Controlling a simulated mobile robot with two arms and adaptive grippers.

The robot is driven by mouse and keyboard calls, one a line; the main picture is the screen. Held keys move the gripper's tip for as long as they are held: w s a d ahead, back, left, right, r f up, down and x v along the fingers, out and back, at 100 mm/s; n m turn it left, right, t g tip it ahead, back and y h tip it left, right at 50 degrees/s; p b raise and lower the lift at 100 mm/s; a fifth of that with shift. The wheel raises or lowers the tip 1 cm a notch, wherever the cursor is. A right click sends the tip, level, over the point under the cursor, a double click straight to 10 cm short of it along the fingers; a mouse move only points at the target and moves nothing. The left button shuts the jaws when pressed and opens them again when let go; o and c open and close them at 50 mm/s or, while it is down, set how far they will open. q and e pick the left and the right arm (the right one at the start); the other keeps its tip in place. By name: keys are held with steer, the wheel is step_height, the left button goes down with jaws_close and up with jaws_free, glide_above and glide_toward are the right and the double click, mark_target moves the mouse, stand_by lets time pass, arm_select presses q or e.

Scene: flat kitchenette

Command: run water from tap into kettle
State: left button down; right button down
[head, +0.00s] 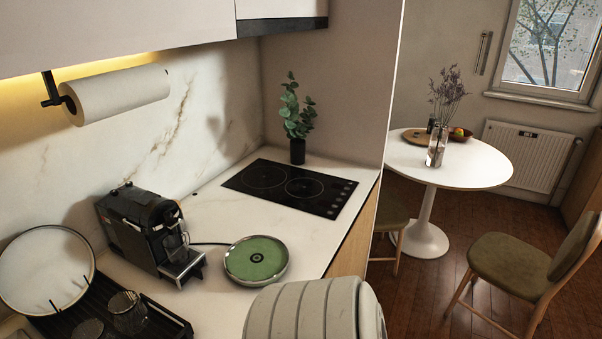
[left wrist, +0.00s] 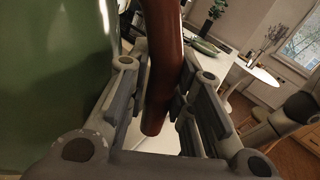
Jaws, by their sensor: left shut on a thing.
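In the left wrist view, the kettle (left wrist: 55,80) has a glossy green body that fills the left side. Its reddish-brown handle (left wrist: 163,50) runs down between the fingers of my left gripper (left wrist: 162,105). The fingers are shut on the handle, one on each side. The kettle's lid and spout are not visible. In the head view, a round base with a green top (head: 257,259) sits empty on the counter. Neither the kettle nor my left gripper shows in the head view. The tap and my right gripper are in neither view.
A black coffee machine (head: 148,232) stands left of the base. A dark drying rack (head: 165,322) with glasses and a plate (head: 45,268) is at lower left. A black hob (head: 290,187) and a plant (head: 297,118) are farther back. A round table (head: 480,160) stands beyond the counter.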

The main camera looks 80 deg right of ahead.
arm_select(q)
steer(key=shift+r, duration=3.3)
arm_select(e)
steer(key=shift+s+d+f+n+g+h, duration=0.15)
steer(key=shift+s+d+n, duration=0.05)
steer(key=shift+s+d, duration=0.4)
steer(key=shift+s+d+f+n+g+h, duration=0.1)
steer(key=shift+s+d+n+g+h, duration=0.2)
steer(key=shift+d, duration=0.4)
arm_select(q)
steer(key=shift+f, duration=0.1)
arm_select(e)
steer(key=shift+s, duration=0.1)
